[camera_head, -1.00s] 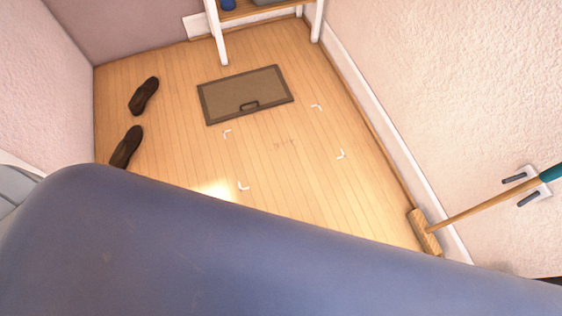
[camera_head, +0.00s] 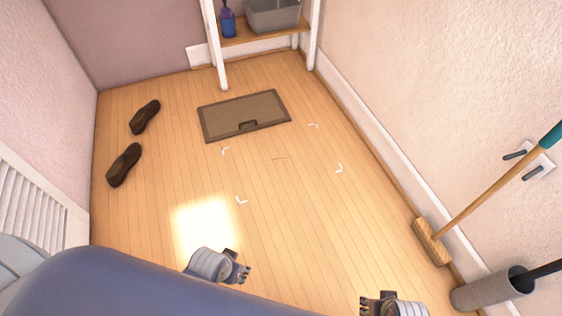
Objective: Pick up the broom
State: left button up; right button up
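The broom (camera_head: 478,201) leans along the right wall. Its wooden head (camera_head: 431,242) is low by the skirting board, and its wooden handle rises to the right past a wall holder to a teal grip (camera_head: 552,136) cut off by the picture edge. My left gripper (camera_head: 243,267) is over the floor at the lower middle, far left of the broom. My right gripper (camera_head: 366,304) is at the bottom edge, left of and nearer than the broom head. Neither gripper touches the broom. Both look empty, but their fingers are too small to tell open from shut.
A grey cylindrical holder (camera_head: 484,291) with a dark handle stands near the broom head. A wall holder (camera_head: 530,160) is beside the handle. Two brown shoes (camera_head: 124,165) and a mat (camera_head: 244,114) lie on the floor. A shelf (camera_head: 244,37) stands behind. The middle floor is clear.

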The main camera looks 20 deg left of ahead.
aim_at(431, 241)
jog(key=z, duration=1.25)
